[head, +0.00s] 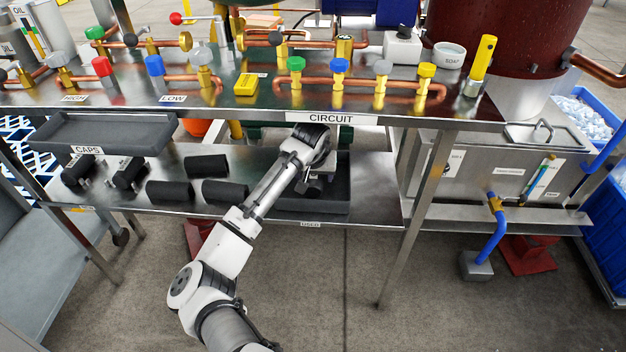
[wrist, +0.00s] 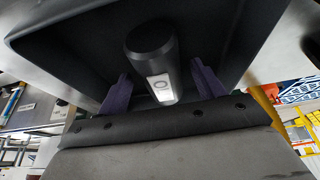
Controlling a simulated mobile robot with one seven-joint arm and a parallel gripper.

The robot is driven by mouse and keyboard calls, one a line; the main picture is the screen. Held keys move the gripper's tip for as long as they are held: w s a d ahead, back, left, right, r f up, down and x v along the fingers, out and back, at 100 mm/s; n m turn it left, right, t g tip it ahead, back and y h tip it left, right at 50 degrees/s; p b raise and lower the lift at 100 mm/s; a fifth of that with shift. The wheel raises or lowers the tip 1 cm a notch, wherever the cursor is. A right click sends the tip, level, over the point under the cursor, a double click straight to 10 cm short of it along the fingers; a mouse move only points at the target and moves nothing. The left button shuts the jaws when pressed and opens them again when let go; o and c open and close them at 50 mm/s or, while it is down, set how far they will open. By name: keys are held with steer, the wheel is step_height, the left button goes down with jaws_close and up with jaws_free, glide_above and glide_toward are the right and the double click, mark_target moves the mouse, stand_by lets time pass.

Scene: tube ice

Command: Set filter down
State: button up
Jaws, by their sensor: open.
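A black cylindrical filter with a white label (wrist: 160,88) is in the dark grey tray (wrist: 60,35) in the wrist view. My gripper (wrist: 160,85) is open, with its two purple fingers on either side of the filter and visible gaps between. In the head view my gripper (head: 318,182) is low over the right end of the lower shelf, at the dark tray (head: 335,203) above the "USED" label. My arm hides most of that filter there. I cannot tell whether its far end rests on the tray floor.
Several black filters (head: 208,166) lie on the lower shelf (head: 265,205) left of my arm. A "CAPS" tray (head: 105,133) is at the left. The upper "CIRCUIT" bench (head: 330,118), with copper pipes and valves, hangs over my gripper. A table leg (head: 412,220) stands to the right.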

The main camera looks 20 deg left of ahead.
mark_target(314, 176)
steer(key=shift+r, duration=0.4)
steer(key=v, duration=0.2)
steer(key=shift+s+d+r, duration=0.1)
steer(key=shift+s+r, duration=0.1)
steer(key=shift+s, duration=0.25)
steer(key=s+d, duration=0.1)
steer(key=s, duration=0.5)
steer(key=s+d, duration=0.1)
steer(key=s, duration=0.2)
steer(key=shift+s+d+f, duration=0.1)
steer(key=shift+s+d, duration=0.15)
steer(key=shift+d, duration=0.1)
steer(key=shift+s+d, duration=0.25)
steer(key=shift+s, duration=0.5)
